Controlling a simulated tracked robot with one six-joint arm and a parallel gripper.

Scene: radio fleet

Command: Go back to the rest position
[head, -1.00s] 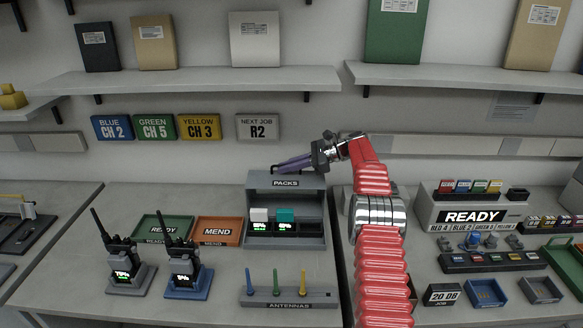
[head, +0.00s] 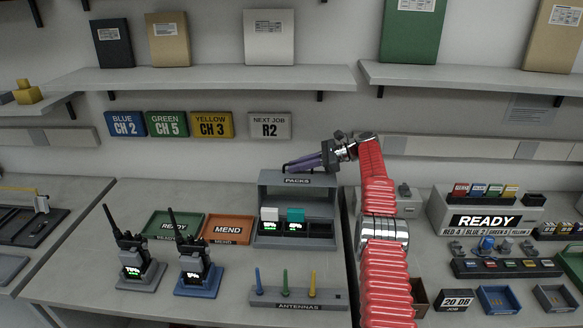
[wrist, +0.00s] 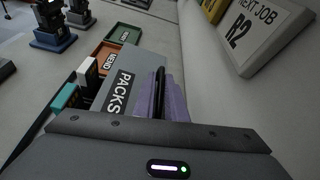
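My red arm rises at the right of centre in the head view and bends left. My gripper (head: 288,166) hangs just above the top of the grey PACKS rack (head: 262,181). Its purple fingers also show in the wrist view (wrist: 161,97), over the rack's grey top.
The PACKS rack holds a white pack (head: 269,213) and a teal pack (head: 295,215). Two radios (head: 131,258) (head: 195,262) stand in chargers at left. The antenna stand (head: 298,298) is in front. A shelf (head: 210,80) runs above. A READY box (head: 487,221) stands right.

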